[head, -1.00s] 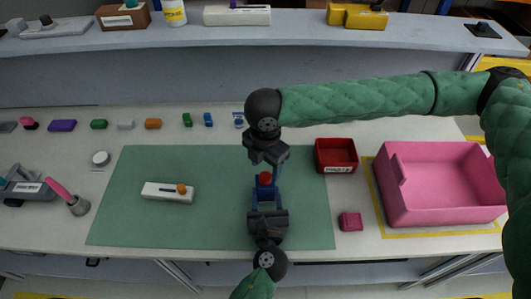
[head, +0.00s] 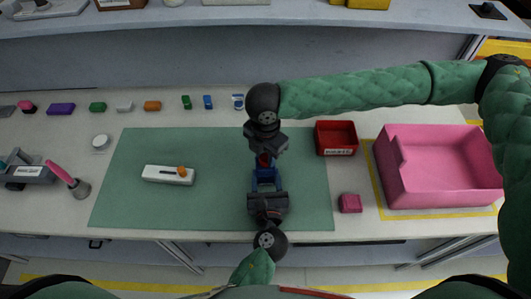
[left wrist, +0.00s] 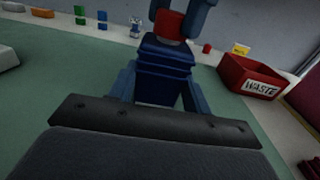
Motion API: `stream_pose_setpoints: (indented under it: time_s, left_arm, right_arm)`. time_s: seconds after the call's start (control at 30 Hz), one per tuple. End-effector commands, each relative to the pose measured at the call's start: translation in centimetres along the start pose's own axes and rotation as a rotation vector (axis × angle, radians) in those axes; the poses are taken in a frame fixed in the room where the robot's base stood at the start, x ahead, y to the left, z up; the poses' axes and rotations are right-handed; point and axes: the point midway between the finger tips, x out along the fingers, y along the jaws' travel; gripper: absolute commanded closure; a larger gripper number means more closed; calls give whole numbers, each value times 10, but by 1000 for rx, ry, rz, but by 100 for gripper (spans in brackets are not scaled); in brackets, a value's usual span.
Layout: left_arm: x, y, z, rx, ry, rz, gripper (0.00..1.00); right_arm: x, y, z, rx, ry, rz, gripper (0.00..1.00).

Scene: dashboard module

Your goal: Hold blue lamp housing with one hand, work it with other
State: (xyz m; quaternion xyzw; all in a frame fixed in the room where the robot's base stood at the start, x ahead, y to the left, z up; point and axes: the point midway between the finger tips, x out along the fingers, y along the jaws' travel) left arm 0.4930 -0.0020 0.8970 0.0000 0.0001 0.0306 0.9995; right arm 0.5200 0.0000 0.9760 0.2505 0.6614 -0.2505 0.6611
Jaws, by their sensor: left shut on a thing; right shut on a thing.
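The blue lamp housing (head: 266,178) stands over the front of the green mat (head: 225,205). My left gripper (head: 267,187) is shut on the housing from the front; one finger shows on each side of it in the left wrist view (left wrist: 157,82). A red part (head: 263,161) is on top of the housing. My right gripper (head: 264,157) comes from behind and above and is shut on the red part, which shows between its blue-grey fingers in the left wrist view (left wrist: 170,24). The joint between red part and housing is partly hidden.
A red waste bin (head: 336,139), a pink cube (head: 350,203) and a pink crate (head: 440,168) stand to the right. Several small coloured blocks line the back. A grey holder with a pink-handled tool is left.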

Motion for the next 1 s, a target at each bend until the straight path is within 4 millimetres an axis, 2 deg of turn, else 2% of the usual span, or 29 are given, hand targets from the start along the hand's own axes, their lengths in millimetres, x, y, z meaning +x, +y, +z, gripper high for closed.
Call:
stream_pose_setpoints:
  time_s: [0.47,1.0]
  left_arm:
    - [0,0,0,0,1,0,88]
    - [0,0,0,0,1,0,88]
  right_arm:
    - [-6,0,0,0,0,0,91]
    - [-40,0,0,0,0,0,91]
